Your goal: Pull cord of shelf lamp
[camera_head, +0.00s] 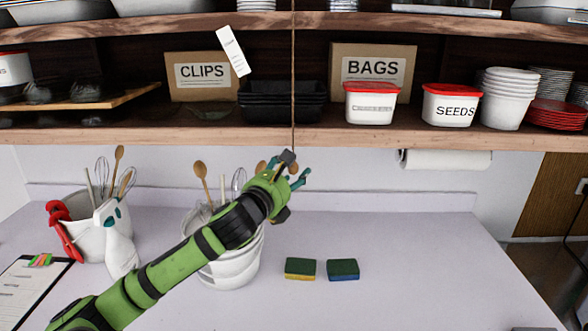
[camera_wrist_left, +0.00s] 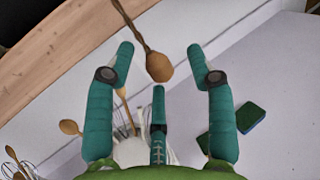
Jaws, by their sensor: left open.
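A thin brown pull cord (camera_head: 293,90) hangs past the front of the shelves in the head view. In the left wrist view the cord (camera_wrist_left: 132,25) ends in a rounded wooden knob (camera_wrist_left: 158,68). My left gripper (camera_head: 296,170) is below the lower shelf edge at the cord's lower end. In the left wrist view my left gripper (camera_wrist_left: 160,62) has its teal fingers spread, with the knob showing between them and no finger clearly closed on it. The lamp itself cannot be made out. My right gripper is not in view.
The lower shelf (camera_head: 340,138) holds a CLIPS box (camera_head: 187,95), black trays (camera_head: 262,112), a BAGS box (camera_head: 398,60) and a SEEDS tub (camera_head: 450,110). A white utensil crock (camera_head: 235,268) stands behind my arm. Two sponges (camera_head: 300,268) lie on the counter, which is clear at right.

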